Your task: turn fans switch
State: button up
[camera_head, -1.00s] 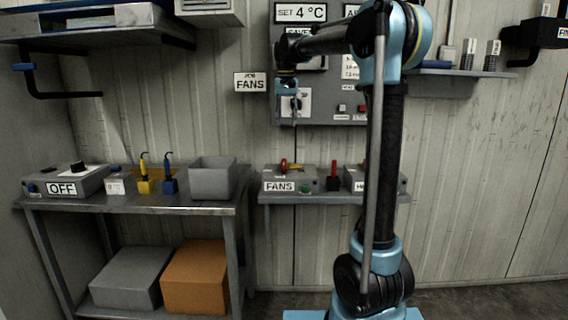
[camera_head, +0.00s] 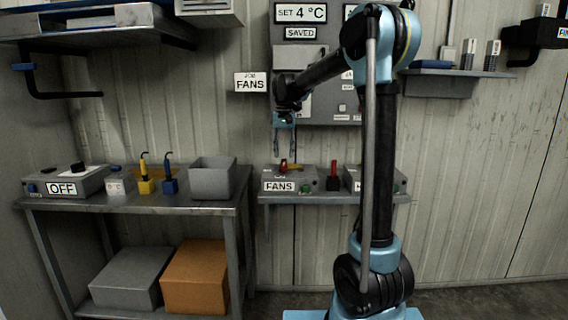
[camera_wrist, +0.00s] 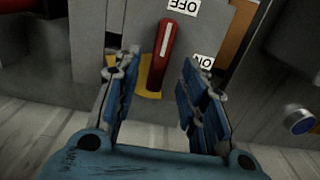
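The fans switch box (camera_head: 291,181) is a grey box labelled FANS on the small shelf in the head view. Its red handle (camera_head: 284,164) has a yellow base. In the wrist view the red handle (camera_wrist: 163,52) has a white line along it and points towards the OFF label (camera_wrist: 184,6). The ON label (camera_wrist: 204,62) is to its right. My gripper (camera_head: 284,155) is above the box, pointing down. In the wrist view the fingers of my gripper (camera_wrist: 155,75) are open, one on each side of the handle, with visible gaps. I cannot tell how deep the fingers reach.
A second red-handled switch (camera_head: 333,177) and another box (camera_head: 360,180) stand right of the fans box. The wall panel (camera_head: 300,60) is behind my arm. A grey bin (camera_head: 212,180) and blue and yellow items stand on the left table (camera_head: 130,205).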

aim_at(284, 161)
jog(key=shift+f, duration=2.3)
grip_shut()
